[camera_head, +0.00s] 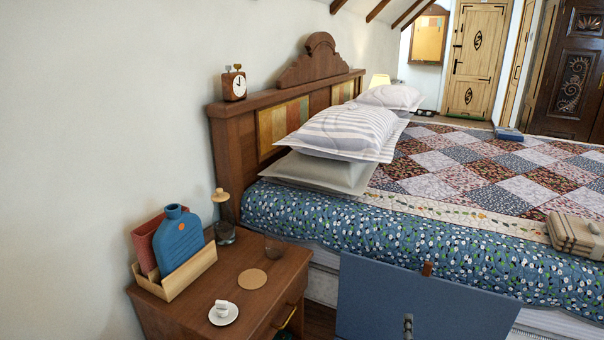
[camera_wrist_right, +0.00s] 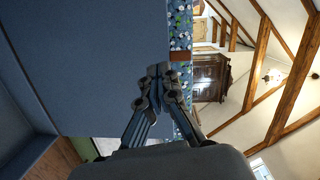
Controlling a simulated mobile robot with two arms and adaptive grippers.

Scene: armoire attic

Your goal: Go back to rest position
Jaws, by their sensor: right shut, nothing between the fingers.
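My right gripper (camera_head: 408,325) shows only as a small dark tip at the bottom edge of the head view, in front of a flat blue panel (camera_head: 375,292). In the right wrist view the gripper (camera_wrist_right: 159,72) has its fingertips together, with nothing between them. The blue panel (camera_wrist_right: 85,60) fills much of the left of that view. I cannot tell whether the fingertips touch it. My left gripper is not in view.
A wooden nightstand (camera_head: 200,296) holds a blue bottle (camera_head: 178,240) in an organizer, a coaster (camera_head: 252,279) and a cup on a saucer (camera_head: 223,318). The bed (camera_head: 440,160) stands behind the blue panel. Folded cloths (camera_head: 575,236) lie at its right edge.

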